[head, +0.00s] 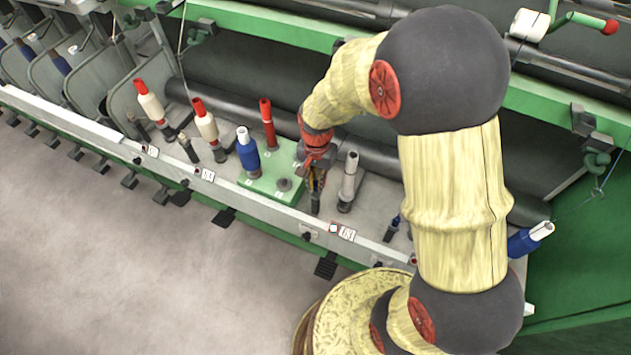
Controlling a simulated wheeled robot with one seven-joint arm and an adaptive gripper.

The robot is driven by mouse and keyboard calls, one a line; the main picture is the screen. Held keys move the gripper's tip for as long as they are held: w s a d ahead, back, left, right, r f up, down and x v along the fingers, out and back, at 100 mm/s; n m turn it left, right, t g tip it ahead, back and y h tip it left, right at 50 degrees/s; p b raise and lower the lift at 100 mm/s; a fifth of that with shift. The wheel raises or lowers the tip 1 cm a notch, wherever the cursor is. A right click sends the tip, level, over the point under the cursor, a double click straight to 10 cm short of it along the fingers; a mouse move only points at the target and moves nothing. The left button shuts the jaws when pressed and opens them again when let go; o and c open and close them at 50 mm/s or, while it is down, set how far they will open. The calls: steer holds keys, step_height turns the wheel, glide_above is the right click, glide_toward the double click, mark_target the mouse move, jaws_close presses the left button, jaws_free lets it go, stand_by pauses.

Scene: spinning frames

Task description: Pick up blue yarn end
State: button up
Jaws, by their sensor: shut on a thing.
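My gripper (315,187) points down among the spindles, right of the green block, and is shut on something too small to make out. A dark spindle top shows right below its fingers. No blue yarn end can be made out at the fingers. A blue bobbin with a white top (247,150) stands upright on the green block (268,181), left of my gripper. Another blue bobbin (522,242) lies tilted at the far right, partly behind my arm. A thin blue yarn (600,188) hangs near the green frame above it.
Red-topped white bobbins (205,124) line the rail to the left. A pale front rail (250,208) runs below. The grey floor (110,270) at front left is clear.

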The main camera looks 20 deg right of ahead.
steer(key=s+r+p, duration=0.9)
steer(key=s, duration=0.5)
steer(key=w+f+p, duration=0.2)
steer(key=w+f, duration=0.1)
steer(key=w, duration=0.4)
steer(key=w+f+p, duration=0.3)
steer(key=w, duration=0.5)
steer(key=shift+f, duration=0.15)
steer(key=shift+d+f, duration=0.1)
steer(key=shift+f+b, duration=2.3)
steer(key=shift+f, duration=1)
